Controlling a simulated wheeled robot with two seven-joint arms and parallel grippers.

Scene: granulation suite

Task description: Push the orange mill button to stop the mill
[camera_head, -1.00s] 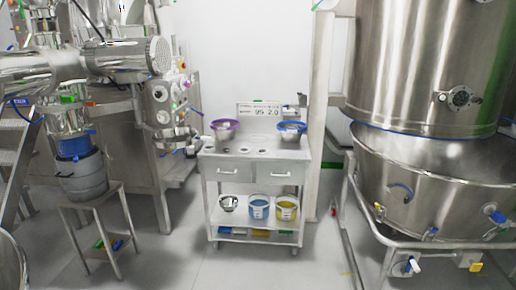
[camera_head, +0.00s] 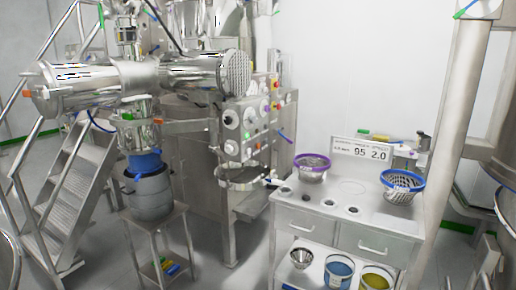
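A horizontal steel machine body (camera_head: 195,76) with a perforated round end is in front of the panel's upper left. Neither of my grippers is in view.
A steel cart (camera_head: 375,220) with bowls on top stands right of the panel. A small stand (camera_head: 158,222) with a grey bucket (camera_head: 150,193) is at front left, beside metal stairs (camera_head: 82,192). Open floor (camera_head: 240,272) lies between stand and cart.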

